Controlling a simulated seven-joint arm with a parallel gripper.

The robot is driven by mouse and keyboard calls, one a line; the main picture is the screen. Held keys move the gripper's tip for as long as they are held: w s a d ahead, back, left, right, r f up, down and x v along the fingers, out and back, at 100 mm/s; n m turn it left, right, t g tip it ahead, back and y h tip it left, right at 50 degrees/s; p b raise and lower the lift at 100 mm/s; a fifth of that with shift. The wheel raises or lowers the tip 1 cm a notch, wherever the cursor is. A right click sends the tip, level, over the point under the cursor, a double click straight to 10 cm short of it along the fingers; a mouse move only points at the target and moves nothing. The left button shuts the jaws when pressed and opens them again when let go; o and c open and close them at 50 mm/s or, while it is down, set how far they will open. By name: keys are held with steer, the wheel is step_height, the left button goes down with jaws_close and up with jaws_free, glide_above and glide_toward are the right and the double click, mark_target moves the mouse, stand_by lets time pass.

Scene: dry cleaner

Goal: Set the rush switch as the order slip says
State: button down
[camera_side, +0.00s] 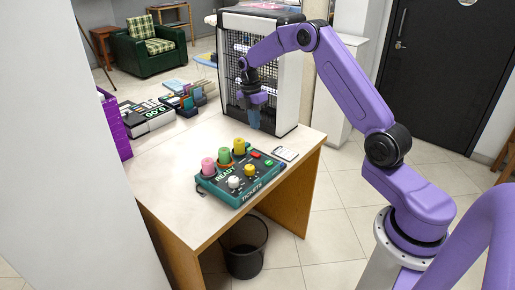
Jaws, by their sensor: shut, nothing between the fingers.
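A dark teal control box (238,192) marked READY and TICKETS sits near the front edge of the table. It carries pink, green and yellow cylinders, a white knob (233,182), a yellow knob (250,170), and small red (256,154) and green (268,162) parts. I cannot tell which of these is the rush switch, or how it is set. A small white slip with dark edges (285,153) lies just right of the box; its writing is too small to read. My gripper (255,124) points down, shut and empty, above the table behind the box, apart from it.
A white-framed mesh cage unit (289,88) stands close behind my gripper. A card machine (147,118), stacked colored items (188,98) and a purple crate (115,125) line the left and back. The table (165,180) is clear left of the box. A black bin (245,248) stands below.

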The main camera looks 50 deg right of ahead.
mark_target(258, 155)
steer(key=f, duration=0.3)
steer(key=s+f, duration=0.1)
steer(key=f, duration=0.6)
steer(key=shift+s+f, duration=0.15)
steer(key=shift+f, duration=0.15)
steer(key=shift+s+f, duration=0.1)
steer(key=shift+f, duration=0.15)
steer(key=shift+w+r, duration=0.2)
steer(key=shift+w, duration=0.7)
step_height(258, 155, up, 14)
steer(key=w, duration=0.1)
steer(key=shift+w, duration=0.3)
